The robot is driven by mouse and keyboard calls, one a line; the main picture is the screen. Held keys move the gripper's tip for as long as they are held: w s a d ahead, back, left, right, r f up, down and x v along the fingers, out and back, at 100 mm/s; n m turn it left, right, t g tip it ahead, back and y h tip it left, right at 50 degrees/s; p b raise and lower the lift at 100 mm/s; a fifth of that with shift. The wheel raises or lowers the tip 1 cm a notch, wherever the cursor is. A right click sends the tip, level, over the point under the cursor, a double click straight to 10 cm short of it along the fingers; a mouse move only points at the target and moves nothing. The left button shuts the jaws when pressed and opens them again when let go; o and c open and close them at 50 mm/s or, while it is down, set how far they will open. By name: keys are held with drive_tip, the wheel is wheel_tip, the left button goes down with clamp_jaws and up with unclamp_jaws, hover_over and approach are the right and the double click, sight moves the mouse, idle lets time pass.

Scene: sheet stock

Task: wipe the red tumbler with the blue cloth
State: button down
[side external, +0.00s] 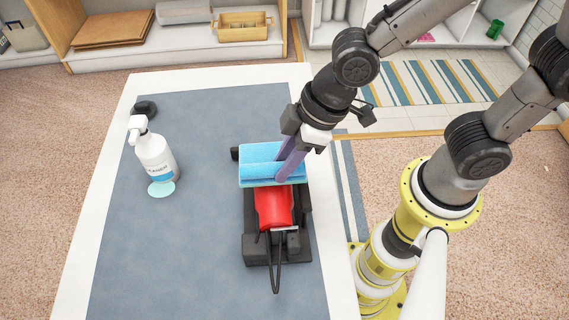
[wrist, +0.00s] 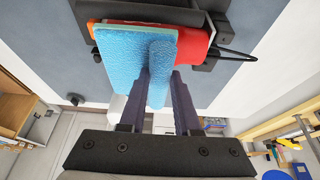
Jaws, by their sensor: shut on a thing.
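The blue cloth (side external: 258,163) is folded and held in my gripper (side external: 287,168), whose purple fingers are shut on it. In the wrist view the cloth (wrist: 130,55) spreads out beyond the fingers of my gripper (wrist: 161,78). The red tumbler (side external: 272,208) lies on its side in a black holder (side external: 256,250) on the table. The cloth covers the tumbler's far end and looks to be against it, though I cannot tell contact for certain. The tumbler's red side (wrist: 196,42) shows beyond the cloth in the wrist view.
A small black object (side external: 145,107) lies near the far left corner. The grey-blue tabletop (side external: 190,240) is clear between bottle and holder.

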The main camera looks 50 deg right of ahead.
drive_tip(key=shift+r, duration=2.5)
drive_tip(key=w+d+f+m+h, duration=0.1)
drive_tip(key=w+d+f+m, duration=0.25)
drive_tip(key=w+d, duration=0.45)
drive_tip(key=w+d+f+m+t+h, duration=0.1)
drive_tip(key=w+d+f+m, duration=0.3)
drive_tip(key=d, duration=0.7)
drive_tip(key=w+d+f+m+h, duration=0.15)
drive_tip(key=w+d+f, duration=0.25)
drive_tip(key=w+d, duration=0.45)
drive_tip(key=s+a+f, duration=0.2)
drive_tip(key=s+a, duration=0.1)
drive_tip(key=s+a+f, duration=0.2)
drive_tip(key=a+f, duration=0.1)
drive_tip(key=shift+s, duration=0.4)
